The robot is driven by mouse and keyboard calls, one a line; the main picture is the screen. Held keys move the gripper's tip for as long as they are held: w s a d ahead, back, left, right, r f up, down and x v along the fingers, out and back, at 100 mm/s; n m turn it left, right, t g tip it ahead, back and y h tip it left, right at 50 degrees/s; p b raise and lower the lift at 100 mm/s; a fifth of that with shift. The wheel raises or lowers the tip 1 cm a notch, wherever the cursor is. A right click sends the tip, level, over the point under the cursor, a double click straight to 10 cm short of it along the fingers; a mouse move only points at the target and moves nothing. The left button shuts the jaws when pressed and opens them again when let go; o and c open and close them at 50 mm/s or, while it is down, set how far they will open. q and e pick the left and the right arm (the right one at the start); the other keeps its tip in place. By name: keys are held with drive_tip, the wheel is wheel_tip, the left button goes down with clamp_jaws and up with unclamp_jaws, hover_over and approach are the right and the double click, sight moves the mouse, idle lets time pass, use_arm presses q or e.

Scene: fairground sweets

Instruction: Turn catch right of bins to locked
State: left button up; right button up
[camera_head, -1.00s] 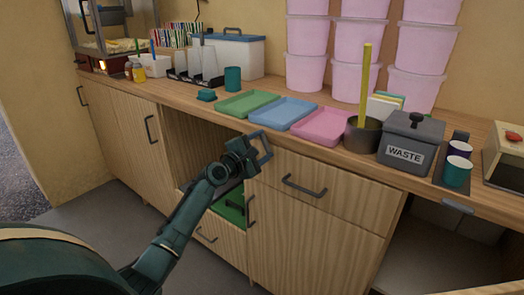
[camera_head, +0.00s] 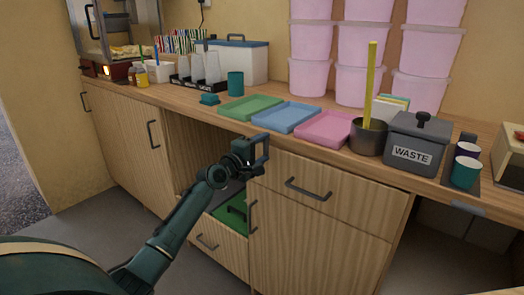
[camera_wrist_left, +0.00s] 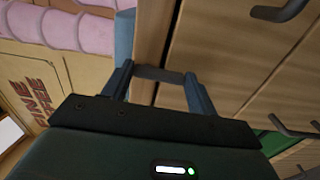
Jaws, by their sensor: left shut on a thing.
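My left gripper (camera_head: 261,150) is at the cabinet front, just below the counter edge, at the upper right of the open bay. In the left wrist view, a small grey bar, seemingly the catch (camera_wrist_left: 160,74), spans between the two fingertips, and the gripper is shut on it. Whether the catch is turned to locked is hidden by the fingers in the head view. My right gripper is not in view.
A drawer handle (camera_head: 308,190) sticks out to the right of the gripper. Green, blue and pink trays (camera_head: 322,127) lie on the counter above. A waste bin (camera_head: 415,145) and a pot (camera_head: 368,138) stand farther right. The floor in front is clear.

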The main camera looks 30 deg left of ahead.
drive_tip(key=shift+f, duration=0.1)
use_arm(q)
drive_tip(key=o, duration=0.9)
drive_tip(key=shift+c, duration=0.2)
drive_tip(key=shift+o, duration=0.7)
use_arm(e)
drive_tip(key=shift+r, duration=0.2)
use_arm(q)
drive_tip(key=shift+s, duration=0.2)
drive_tip(key=s+a+p, duration=0.1)
drive_tip(key=s, duration=1.1)
drive_tip(key=shift+s+p, duration=0.35)
drive_tip(key=shift+s, duration=0.05)
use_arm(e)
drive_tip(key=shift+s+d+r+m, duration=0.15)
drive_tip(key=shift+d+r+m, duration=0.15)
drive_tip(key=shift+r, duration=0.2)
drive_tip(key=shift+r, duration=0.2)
